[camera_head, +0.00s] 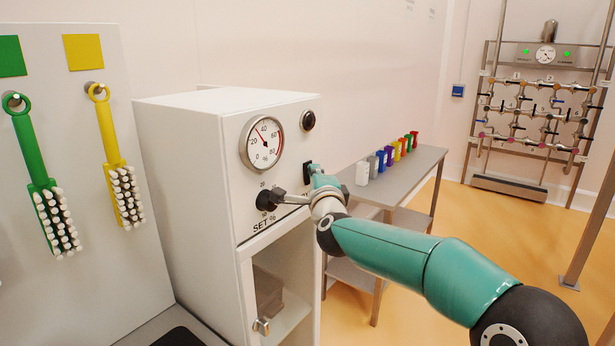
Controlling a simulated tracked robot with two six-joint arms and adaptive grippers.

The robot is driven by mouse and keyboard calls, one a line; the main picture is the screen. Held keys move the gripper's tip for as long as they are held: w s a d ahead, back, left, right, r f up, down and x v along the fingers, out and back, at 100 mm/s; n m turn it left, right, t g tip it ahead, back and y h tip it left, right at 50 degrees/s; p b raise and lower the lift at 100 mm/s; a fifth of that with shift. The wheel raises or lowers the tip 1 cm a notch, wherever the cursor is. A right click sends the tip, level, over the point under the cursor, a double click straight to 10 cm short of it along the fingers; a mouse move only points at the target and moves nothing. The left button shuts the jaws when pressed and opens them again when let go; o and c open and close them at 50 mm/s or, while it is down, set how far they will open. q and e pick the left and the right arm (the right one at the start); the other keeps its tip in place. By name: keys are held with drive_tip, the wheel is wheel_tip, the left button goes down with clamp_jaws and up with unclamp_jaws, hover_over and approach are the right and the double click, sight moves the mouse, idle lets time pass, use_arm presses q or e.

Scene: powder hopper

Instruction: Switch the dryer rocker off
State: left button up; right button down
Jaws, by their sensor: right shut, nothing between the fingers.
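The white dryer cabinet (185,150) stands left of centre, its control face turned to the right. A dark rocker (307,173) shows on that face below and right of the gauge, partly hidden by my right wrist. A black set knob (267,201) with scale marks sits lower left of it. My right gripper (284,199) is shut and empty, its fingers pointing left, with the tips in front of or beside the knob. I cannot tell whether they touch it. The rocker's position is too small to read. My left gripper is not in view.
A round gauge (263,144) and a black round button (308,120) sit above the rocker. Green (45,190) and yellow (112,165) brushes hang on the left panel. A steel table (408,183) with several coloured items stands behind my right arm. A valve rack (535,110) stands farther back.

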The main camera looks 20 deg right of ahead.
drive_tip(key=s+r+b, duration=0.1)
drive_tip(key=s+b, duration=0.4)
drive_tip(key=s, duration=0.8)
drive_tip(key=shift+d, duration=0.35)
drive_tip(key=shift+r, duration=0.1)
drive_tip(key=shift+d, duration=0.1)
